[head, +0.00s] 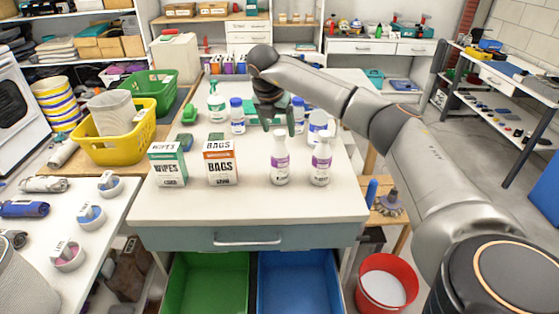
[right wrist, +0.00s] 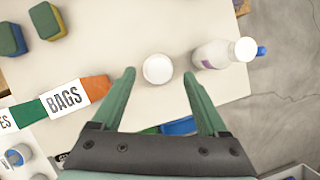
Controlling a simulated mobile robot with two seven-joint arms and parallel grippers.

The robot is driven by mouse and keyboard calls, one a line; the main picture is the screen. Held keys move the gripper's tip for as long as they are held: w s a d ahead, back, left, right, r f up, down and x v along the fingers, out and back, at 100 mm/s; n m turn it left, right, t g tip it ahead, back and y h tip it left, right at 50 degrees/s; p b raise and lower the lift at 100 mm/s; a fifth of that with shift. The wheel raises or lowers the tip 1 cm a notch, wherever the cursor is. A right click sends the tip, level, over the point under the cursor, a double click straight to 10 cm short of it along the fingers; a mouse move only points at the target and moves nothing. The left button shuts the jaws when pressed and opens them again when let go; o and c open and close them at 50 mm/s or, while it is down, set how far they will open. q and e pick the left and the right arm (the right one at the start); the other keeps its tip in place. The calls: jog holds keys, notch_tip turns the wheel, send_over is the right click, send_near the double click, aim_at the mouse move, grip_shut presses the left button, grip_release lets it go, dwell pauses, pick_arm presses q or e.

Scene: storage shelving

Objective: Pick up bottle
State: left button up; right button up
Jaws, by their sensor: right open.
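Two white bottles with purple labels stand upright near the table's front right: the left bottle (head: 280,163) and the right bottle (head: 320,163). My right gripper (head: 278,119) points down above the left bottle, fingers apart, holding nothing. In the right wrist view, the round white cap of the left bottle (right wrist: 158,69) shows just beyond and between the open fingertips (right wrist: 158,77). The right bottle (right wrist: 222,54) is to the right, outside the fingers. My left gripper is not in view.
A bags box (head: 221,164) and a wipes box (head: 168,166) stand left of the bottles on the white table (head: 245,205). The table's front is clear.

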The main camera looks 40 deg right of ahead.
aim_at(279, 133)
jog(key=x, duration=0.3)
jog(key=shift+w+d+f, duration=0.15)
jog(key=shift+f, duration=0.05)
grip_shut()
dwell(0.4)
